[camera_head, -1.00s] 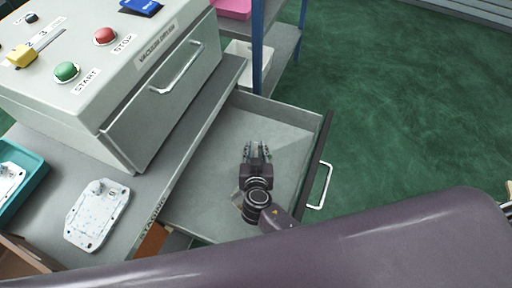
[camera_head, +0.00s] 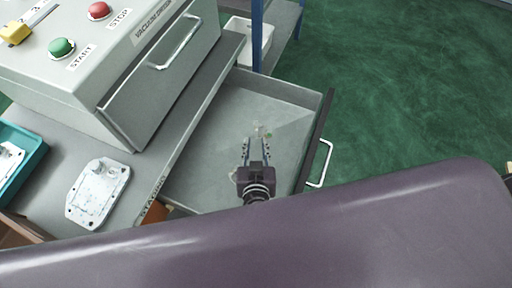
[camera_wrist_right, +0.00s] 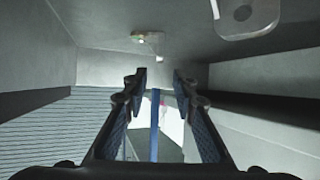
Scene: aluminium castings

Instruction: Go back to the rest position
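My right gripper (camera_head: 257,151) is over the open grey drawer (camera_head: 270,92) in the head view. Its two fingers are apart with nothing between them, and the wrist view (camera_wrist_right: 161,78) also shows this. A pale plate with a hole (camera_wrist_right: 247,14) shows at the top right of the wrist view. My left gripper is out of view.
A pale casting (camera_head: 98,192) lies on the bench left of the drawer, beside a teal tray (camera_head: 30,165). The vacuum dryer (camera_head: 115,75) stands behind. The drawer handle (camera_head: 322,163) sticks out right, over green floor. My purple arm fills the bottom.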

